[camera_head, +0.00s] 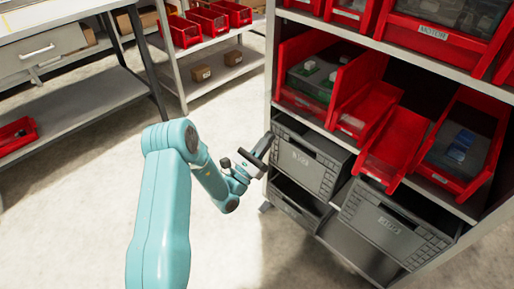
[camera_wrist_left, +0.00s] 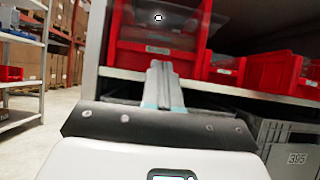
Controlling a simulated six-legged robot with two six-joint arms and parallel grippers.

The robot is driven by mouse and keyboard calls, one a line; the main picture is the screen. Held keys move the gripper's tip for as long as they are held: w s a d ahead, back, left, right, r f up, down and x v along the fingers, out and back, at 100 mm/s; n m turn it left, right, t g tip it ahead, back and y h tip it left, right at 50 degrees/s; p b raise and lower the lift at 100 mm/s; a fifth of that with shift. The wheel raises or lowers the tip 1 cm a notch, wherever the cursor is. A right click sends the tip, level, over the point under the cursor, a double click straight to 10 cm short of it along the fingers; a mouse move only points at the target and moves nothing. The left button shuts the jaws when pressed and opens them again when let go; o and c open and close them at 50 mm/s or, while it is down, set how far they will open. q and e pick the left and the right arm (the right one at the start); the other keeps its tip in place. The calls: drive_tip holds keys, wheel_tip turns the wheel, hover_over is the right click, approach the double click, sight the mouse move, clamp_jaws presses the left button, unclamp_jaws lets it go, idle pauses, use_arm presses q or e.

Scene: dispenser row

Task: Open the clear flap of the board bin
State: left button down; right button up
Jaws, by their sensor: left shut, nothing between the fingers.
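The board bin is a red bin (camera_head: 286,98) with green boards inside, at the left end of the middle shelf in the head view. Its clear flap (camera_head: 306,87) shows as a greyish see-through panel across its front and looks down. In the left wrist view the red bin (camera_wrist_left: 152,58) is straight ahead and above the fingers, with its see-through panel (camera_wrist_left: 160,38) partly cut by the top edge. My left gripper (camera_head: 262,148) is shut and empty, beside the rack's left post and lower than the bin. Its closed fingers (camera_wrist_left: 161,82) point toward the shelf edge, apart from the flap.
Grey crates (camera_head: 303,163) fill the shelf below. More red bins (camera_head: 392,146) stand to the right, jutting over the shelf edge. The rack's left post (camera_head: 271,60) is close to my gripper. A workbench (camera_head: 70,100) stands at left; the floor between is clear.

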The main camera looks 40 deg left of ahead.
use_arm(q)
approach(293, 103)
drive_tip(key=w+a+r, duration=0.1)
drive_tip(key=w+r, duration=0.1)
drive_tip(key=shift+w+f, duration=0.15)
drive_tip(key=shift+a, duration=0.15)
